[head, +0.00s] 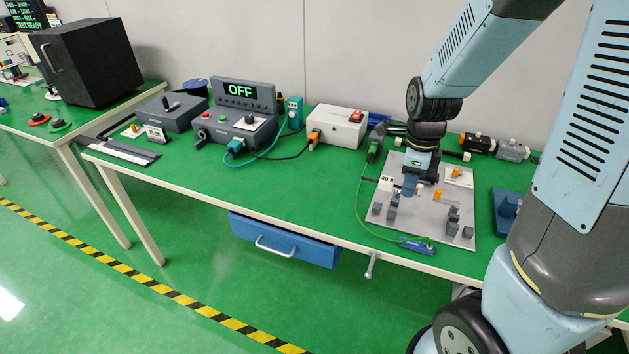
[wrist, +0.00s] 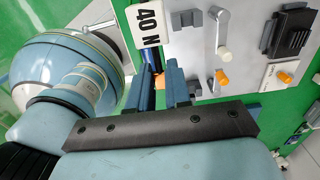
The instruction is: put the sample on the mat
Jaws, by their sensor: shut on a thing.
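My gripper (head: 410,184) is low over a light grey board (head: 420,220) on the right part of the green bench. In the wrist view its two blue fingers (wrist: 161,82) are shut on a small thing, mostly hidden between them. A bit of orange (wrist: 160,83) and a dark blue part (wrist: 152,58) show there. I cannot tell whether this is the sample. No thing in view can be picked out surely as the mat. The board carries a "40 N" label (wrist: 150,24), grey blocks (head: 392,207) and orange-knobbed parts (wrist: 222,79).
A white box (head: 337,128) and a grey console (head: 238,120) reading "OFF" stand left of the board, with cables between them. A blue holder (head: 507,212) lies right of the board. A thin green cable (head: 361,205) runs along the board's left side. The bench front, left of centre, is clear.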

